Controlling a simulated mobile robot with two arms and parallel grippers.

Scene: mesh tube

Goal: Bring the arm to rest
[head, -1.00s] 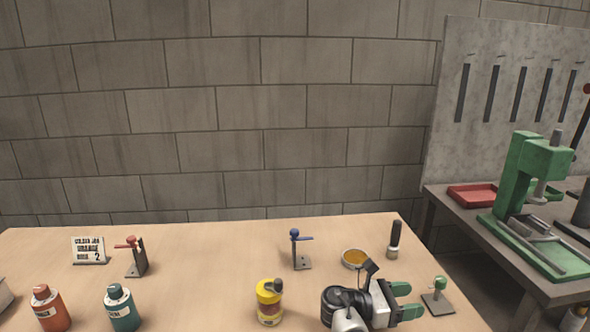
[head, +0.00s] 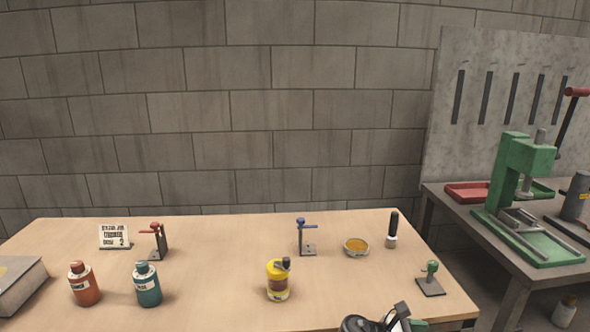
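My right arm's gripper (head: 408,322) shows only at the bottom edge of the head view, right of centre. A dark wrist part and a bit of green finger are visible, and the rest is cut off by the frame. I cannot tell whether it is open or shut, and I see nothing held in the visible part. It is at the near side of the wooden table (head: 220,265), below the green-topped stand (head: 431,280). My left gripper is not in view.
The table holds a red bottle (head: 86,286), teal bottle (head: 148,287), yellow container (head: 278,282), red clamp (head: 157,240), blue clamp (head: 306,238), amber dish (head: 356,247), black-handled tool (head: 392,231), sign (head: 114,236) and grey box (head: 18,287). A green press (head: 520,180) stands on the right bench.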

